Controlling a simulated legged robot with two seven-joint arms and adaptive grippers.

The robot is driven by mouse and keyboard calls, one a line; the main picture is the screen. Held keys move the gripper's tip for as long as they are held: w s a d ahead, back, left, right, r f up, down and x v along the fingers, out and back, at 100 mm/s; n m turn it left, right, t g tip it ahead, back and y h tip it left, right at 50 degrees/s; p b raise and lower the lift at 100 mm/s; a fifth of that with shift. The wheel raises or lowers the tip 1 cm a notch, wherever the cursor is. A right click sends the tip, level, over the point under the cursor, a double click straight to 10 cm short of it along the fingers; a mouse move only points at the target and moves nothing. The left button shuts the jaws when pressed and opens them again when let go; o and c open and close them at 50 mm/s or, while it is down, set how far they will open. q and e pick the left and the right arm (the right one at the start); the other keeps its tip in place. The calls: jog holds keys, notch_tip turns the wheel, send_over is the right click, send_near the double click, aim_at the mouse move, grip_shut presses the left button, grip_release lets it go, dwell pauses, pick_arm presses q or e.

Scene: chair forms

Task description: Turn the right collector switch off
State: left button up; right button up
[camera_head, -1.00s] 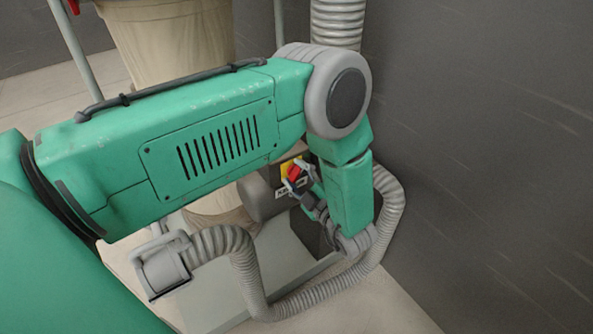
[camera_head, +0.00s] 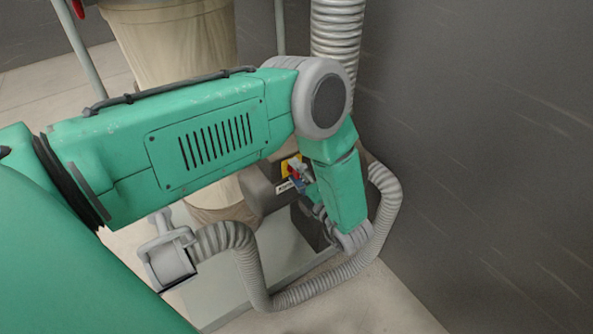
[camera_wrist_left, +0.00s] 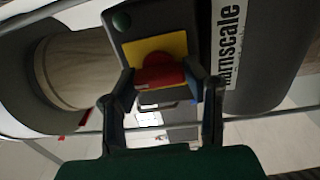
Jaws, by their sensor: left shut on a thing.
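The collector switch is a red knob (camera_wrist_left: 160,72) on a yellow plate (camera_wrist_left: 185,45), set in a dark switch box (camera_wrist_left: 135,18). In the head view the yellow plate (camera_head: 286,168) and a bit of red show small beside my forearm. My left gripper (camera_wrist_left: 166,86) has one finger on each side of the red knob and is shut on it. In the head view this gripper (camera_head: 298,181) is small and partly covers the knob. The exact angle of the knob is hard to tell. My right gripper is not in view.
The grey dust collector housing (camera_head: 259,187) carries the switch box. A ribbed hose (camera_head: 245,262) loops below and right of my arm. A dark wall (camera_head: 480,130) stands close on the right. A beige collector bag (camera_head: 170,40) hangs behind.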

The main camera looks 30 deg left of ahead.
pick_arm(q)
jog(key=shift+s+d+f, duration=0.2)
jog(key=shift+s+f, duration=0.1)
jog(key=shift+f, duration=0.05)
jog(key=o, duration=1.1)
jog(key=shift+o, duration=0.2)
jog(key=shift+w+r, duration=0.1)
jog(key=shift+r, duration=0.1)
jog(key=v, duration=1.2)
